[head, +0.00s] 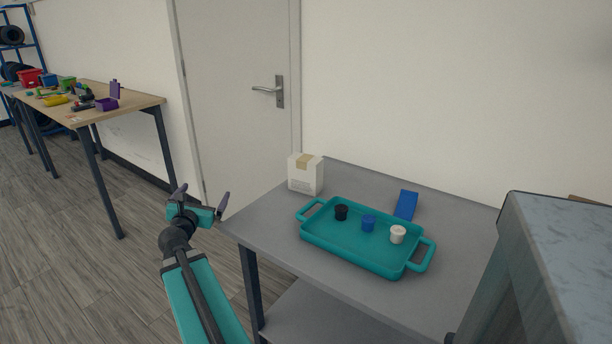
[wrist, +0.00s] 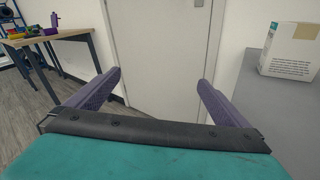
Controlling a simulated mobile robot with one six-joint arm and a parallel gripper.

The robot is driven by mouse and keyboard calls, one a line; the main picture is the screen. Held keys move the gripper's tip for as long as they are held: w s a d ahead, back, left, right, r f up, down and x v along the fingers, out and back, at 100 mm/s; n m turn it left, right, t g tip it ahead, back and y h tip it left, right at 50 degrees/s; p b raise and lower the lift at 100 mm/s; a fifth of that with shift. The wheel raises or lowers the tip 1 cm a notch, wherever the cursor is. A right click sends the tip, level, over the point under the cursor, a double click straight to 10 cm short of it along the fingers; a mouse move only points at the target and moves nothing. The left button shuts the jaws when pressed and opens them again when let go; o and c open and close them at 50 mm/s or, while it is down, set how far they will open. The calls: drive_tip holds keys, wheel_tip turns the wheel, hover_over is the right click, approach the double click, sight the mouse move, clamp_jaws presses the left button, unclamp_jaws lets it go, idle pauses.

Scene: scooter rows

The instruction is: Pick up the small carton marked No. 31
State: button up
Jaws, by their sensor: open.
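A small white carton (head: 305,175) with a tan tape strip on top stands upright at the back left corner of the grey table. Printing shows on its front, too small to read, so I cannot tell its number. In the wrist view the carton (wrist: 290,52) is at the upper right, showing a teal label and a cut-off edge. My gripper (head: 203,193) is open and empty, left of the table and apart from the carton. Its two purple fingers spread wide in the wrist view (wrist: 158,88), with the door beyond them.
A teal tray (head: 345,250) on the grey table (head: 272,215) holds a black, a blue and a white small cup. A blue block (head: 406,204) lies behind it. A grey-topped cabinet (head: 570,240) stands at right. A wooden workbench (head: 140,104) with clutter is at left. Floor between is clear.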

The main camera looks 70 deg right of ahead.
drive_tip(key=s+d+r+m+g+h, duration=0.1)
drive_tip(key=s+d+r+g, duration=0.25)
drive_tip(key=s+d, duration=0.55)
drive_tip(key=m+g, duration=0.2)
drive_tip(key=g, duration=0.3)
approach(302, 165)
drive_tip(key=d, duration=0.3)
drive_tip(key=shift+s+f+h, duration=0.3)
drive_tip(key=shift+s+h, duration=0.1)
drive_tip(key=shift+d, duration=0.1)
drive_tip(key=shift+d, duration=0.6)
drive_tip(key=shift+s+d, duration=0.2)
drive_tip(key=shift+d, duration=1)
drive_tip(key=shift+s+d, duration=0.15)
drive_tip(key=shift+d, duration=1.05)
drive_tip(key=shift+s+d, duration=0.2)
drive_tip(key=shift+d, duration=0.95)
drive_tip(key=shift+d, duration=0.15)
